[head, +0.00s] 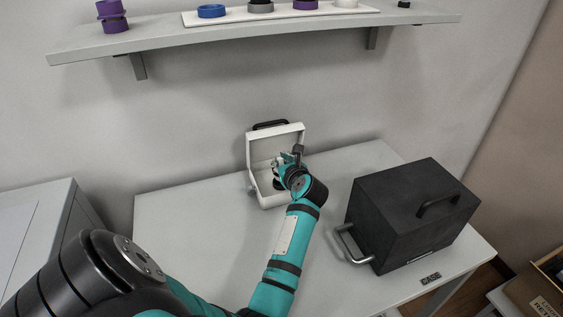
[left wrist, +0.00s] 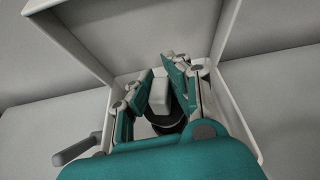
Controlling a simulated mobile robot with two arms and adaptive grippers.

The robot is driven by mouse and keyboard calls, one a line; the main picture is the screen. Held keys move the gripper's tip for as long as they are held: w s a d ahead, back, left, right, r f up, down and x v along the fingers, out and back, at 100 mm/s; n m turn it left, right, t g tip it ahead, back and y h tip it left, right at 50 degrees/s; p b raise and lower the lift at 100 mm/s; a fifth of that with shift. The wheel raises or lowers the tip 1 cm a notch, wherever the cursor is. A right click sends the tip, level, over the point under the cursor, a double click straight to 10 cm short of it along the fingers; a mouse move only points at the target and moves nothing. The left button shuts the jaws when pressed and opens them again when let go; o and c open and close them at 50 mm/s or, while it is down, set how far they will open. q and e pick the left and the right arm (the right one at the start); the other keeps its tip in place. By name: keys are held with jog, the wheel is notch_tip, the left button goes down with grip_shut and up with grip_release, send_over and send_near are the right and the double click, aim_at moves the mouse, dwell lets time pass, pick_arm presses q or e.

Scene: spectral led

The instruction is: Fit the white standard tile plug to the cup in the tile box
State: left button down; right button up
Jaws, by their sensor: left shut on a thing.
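The white tile box (head: 262,149) stands open on the table, its lid raised at the back. It also shows around the fingers in the left wrist view (left wrist: 231,28). My left gripper (head: 284,163) reaches into the box. In the left wrist view its fingers (left wrist: 160,78) are closed on a pale block, the white plug (left wrist: 159,97). A dark round thing, which looks like the cup (left wrist: 168,124), shows just below the plug. I cannot tell whether the plug touches it or sits in it. My arm hides much of the box's inside in the head view.
A black case (head: 408,220) with handles stands on the table (head: 185,225) to the right. A wall shelf (head: 160,38) above holds a white tray (head: 228,18) with several coloured rings. The table's left part is clear.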

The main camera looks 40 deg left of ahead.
pick_arm(q)
jog(key=shift+f, duration=0.1)
dwell(0.3)
jog(key=shift+f+b, duration=1.1)
jog(key=shift+f, duration=0.25)
jog(key=shift+r, duration=0.1)
jog(key=c, duration=1.4)
grip_release()
jog(key=shift+o, duration=0.9)
